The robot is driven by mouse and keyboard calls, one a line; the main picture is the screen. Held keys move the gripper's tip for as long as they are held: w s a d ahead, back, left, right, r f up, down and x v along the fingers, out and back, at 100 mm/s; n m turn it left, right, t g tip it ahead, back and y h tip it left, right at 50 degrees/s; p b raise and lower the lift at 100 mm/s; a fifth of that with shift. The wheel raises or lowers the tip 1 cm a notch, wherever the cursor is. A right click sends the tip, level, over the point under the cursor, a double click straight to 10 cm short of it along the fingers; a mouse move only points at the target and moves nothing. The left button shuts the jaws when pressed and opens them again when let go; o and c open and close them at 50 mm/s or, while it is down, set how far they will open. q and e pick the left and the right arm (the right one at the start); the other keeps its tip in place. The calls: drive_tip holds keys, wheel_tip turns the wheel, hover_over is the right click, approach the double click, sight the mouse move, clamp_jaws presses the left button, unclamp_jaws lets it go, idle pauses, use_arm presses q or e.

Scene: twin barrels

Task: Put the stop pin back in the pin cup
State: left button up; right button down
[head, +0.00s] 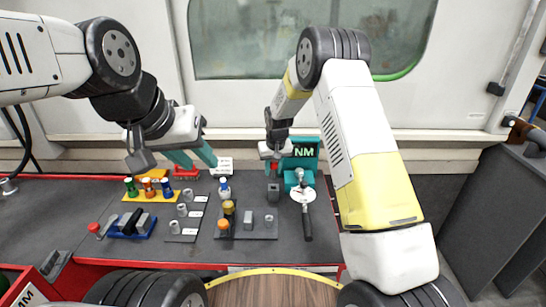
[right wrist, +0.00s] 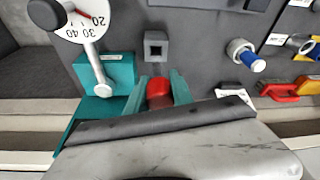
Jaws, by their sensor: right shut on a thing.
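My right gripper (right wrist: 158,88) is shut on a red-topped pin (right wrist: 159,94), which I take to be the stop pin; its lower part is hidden. A small grey square cup with a dark square opening (right wrist: 155,45), probably the pin cup, stands apart from the pin in the right wrist view. The cup also shows in the head view (head: 273,193), just in front of my right gripper (head: 273,167). I see nothing in its opening. My left gripper (head: 194,157) is open and empty above the back left of the bench.
A torque wrench with a white dial (head: 303,194) lies right of the cup, by the teal NM box (head: 302,150). Left are a white-and-blue barrel (head: 224,187), a red brush (head: 186,173) and a yellow rack (head: 132,195). A dark plate (head: 262,233) lies in front.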

sight(273, 177)
drive_tip(key=shift+f, duration=1.65)
drive_tip(key=shift+f, duration=1.1)
drive_tip(key=c, duration=1)
unclamp_jaws()
drive_tip(key=shift+c, duration=0.2)
drive_tip(key=shift+r, duration=0.1)
drive_tip(key=v, duration=0.7)
drive_tip(key=shift+s+r, duration=0.1)
drive_tip(key=shift+r, duration=0.25)
drive_tip(key=shift+d, duration=0.1)
